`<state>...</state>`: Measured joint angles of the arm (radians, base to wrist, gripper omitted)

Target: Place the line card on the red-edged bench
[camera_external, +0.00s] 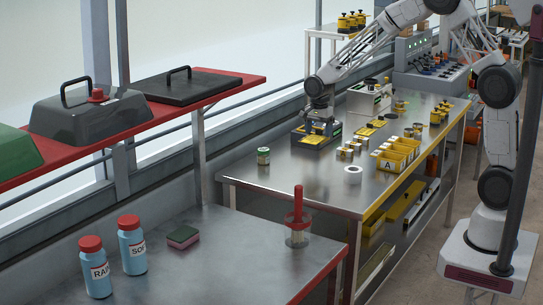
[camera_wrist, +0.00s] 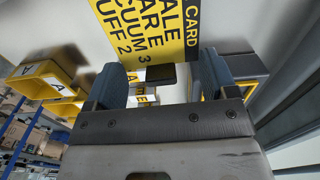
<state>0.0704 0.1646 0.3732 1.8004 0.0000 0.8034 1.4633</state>
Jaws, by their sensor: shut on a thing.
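In the wrist view, the yellow line card (camera_wrist: 150,28) with black print and a black strip reading CARD is just beyond my fingertips. My gripper (camera_wrist: 157,82) is shut on the line card, with a small dark piece at its lower edge between the fingers. In the external view, my gripper (camera_external: 320,118) is low over the far-left part of the middle steel bench, at a dark flat unit; the card cannot be made out clearly there. The red-edged bench (camera_external: 215,262) is in the foreground, with a grey top and a red right edge.
The red-edged bench holds two blue bottles (camera_external: 132,250), a sponge (camera_external: 183,237) and a clear container with a red handle (camera_external: 298,230). Its front middle is bare. A can (camera_external: 263,156), white roll (camera_external: 352,174) and yellow bins (camera_external: 397,155) stand on the middle bench.

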